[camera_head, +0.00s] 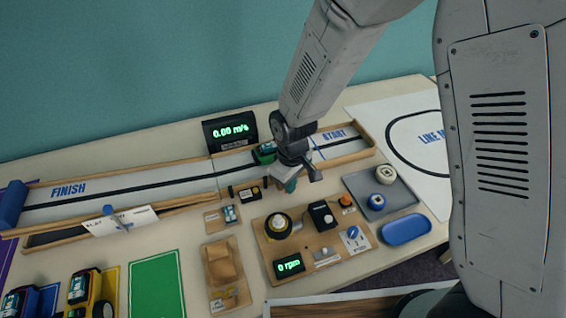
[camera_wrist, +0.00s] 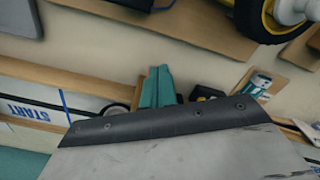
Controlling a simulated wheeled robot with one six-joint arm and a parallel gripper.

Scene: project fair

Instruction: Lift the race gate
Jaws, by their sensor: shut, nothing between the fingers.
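I cannot single out the race gate for sure. A small black unit (camera_head: 249,193) with short dark posts either side sits by the track's front wall and may be part of it. A green car (camera_head: 264,153) stands on the track near START, partly behind my arm. My gripper (camera_head: 290,185) points down just in front of the track, right of that unit. In the wrist view its teal fingers (camera_wrist: 157,88) are together with nothing between them; the wrist housing hides much of the track.
The wooden track (camera_head: 130,184) runs from FINISH to START, with a speed display (camera_head: 230,132) behind it. In front are a wooden board (camera_head: 262,245) with a wheel and controls, a grey tray (camera_head: 400,200) and a blue tray (camera_head: 406,230). A green mat (camera_head: 157,285) lies clear.

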